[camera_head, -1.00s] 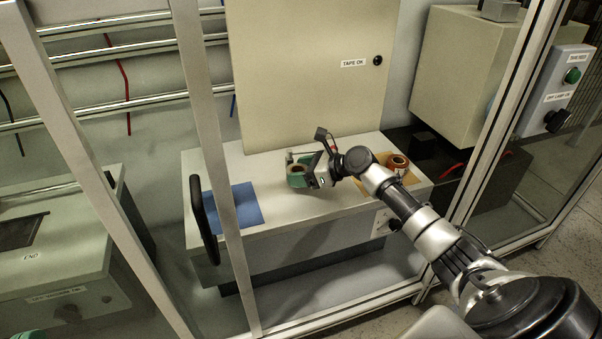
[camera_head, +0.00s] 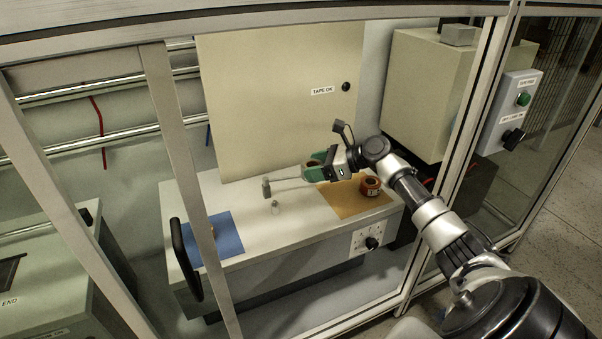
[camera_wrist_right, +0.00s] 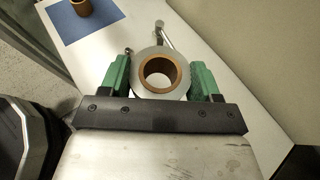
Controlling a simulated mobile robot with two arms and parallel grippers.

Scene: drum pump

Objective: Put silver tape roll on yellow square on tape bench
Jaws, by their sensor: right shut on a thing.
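The silver tape roll (camera_wrist_right: 139,72), a grey ring with a brown core, is between the green fingers of my right gripper (camera_wrist_right: 160,78) in the right wrist view. My right gripper (camera_head: 316,170) is shut on it. In the head view the gripper is near the back left edge of the yellow square (camera_head: 347,207), apparently above the bench; the exact height is unclear. The yellow square lies on the right part of the white tape bench (camera_head: 285,240). A red-orange tape roll (camera_head: 370,187) sits on its right side. My left gripper is not in view.
A blue square (camera_head: 228,238) lies on the left of the bench; a brown roll (camera_wrist_right: 82,7) stands on it. A hammer-like tool (camera_head: 267,187) and a small cylinder (camera_head: 275,207) are mid-bench. A beige panel (camera_head: 285,80) rises behind. Frame posts (camera_head: 183,150) cross the front.

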